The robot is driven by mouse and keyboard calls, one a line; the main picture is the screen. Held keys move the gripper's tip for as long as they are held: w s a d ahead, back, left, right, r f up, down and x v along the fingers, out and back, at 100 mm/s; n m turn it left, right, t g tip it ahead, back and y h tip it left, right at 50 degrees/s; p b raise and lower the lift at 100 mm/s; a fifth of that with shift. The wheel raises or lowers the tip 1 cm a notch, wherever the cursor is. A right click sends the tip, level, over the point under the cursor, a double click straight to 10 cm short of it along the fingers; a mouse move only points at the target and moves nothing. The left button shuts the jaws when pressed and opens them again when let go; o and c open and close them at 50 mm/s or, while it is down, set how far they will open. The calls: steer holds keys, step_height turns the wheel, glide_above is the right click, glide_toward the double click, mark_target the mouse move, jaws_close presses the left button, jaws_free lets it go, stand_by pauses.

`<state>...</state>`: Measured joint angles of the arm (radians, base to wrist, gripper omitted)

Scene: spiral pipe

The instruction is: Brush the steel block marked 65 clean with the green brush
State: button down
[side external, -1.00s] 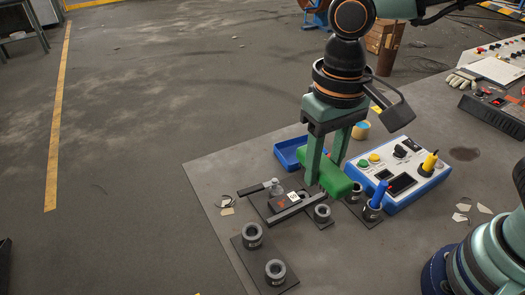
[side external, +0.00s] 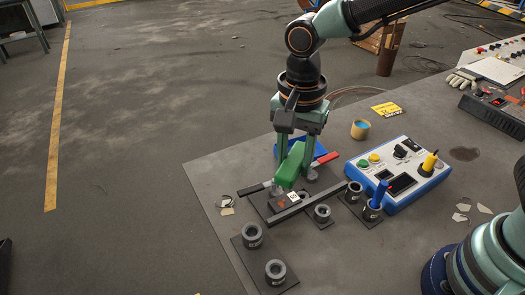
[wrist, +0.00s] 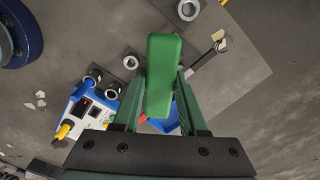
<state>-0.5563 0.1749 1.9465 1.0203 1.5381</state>
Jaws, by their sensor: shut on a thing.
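My gripper (side external: 296,160) is shut on the green brush (side external: 291,166), held over the far side of the dark fixture plate (side external: 256,203). A dark block (side external: 280,200) with a small white tag sits on this plate; I take it for the steel block, but its number is too small to read. The brush hangs beside and partly behind the block in the side view; I cannot tell whether its underside touches anything. In the wrist view the brush (wrist: 164,72) fills the space between the fingers and hides the block.
A dark bar (side external: 308,201) runs along the block's near side. A black handle (side external: 252,189) and a red handle (side external: 328,157) flank the fixture. A blue tray (side external: 320,150) is behind, a control box (side external: 398,172) to the right. Ring-shaped sockets (side external: 252,236) stand in front.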

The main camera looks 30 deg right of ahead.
steer(key=shift+w+d+f+m, duration=0.1)
steer(key=shift+w+f+m, duration=0.55)
steer(key=shift+f+m, duration=0.55)
steer(key=shift+w+d+f+m, duration=0.1)
steer(key=shift+w+f+m, duration=0.55)
steer(key=shift+f+m, duration=0.55)
steer(key=shift+w+d+f+m, duration=0.1)
steer(key=shift+w+f+m, duration=0.55)
steer(key=shift+f+m, duration=0.55)
steer(key=shift+f, duration=0.1)
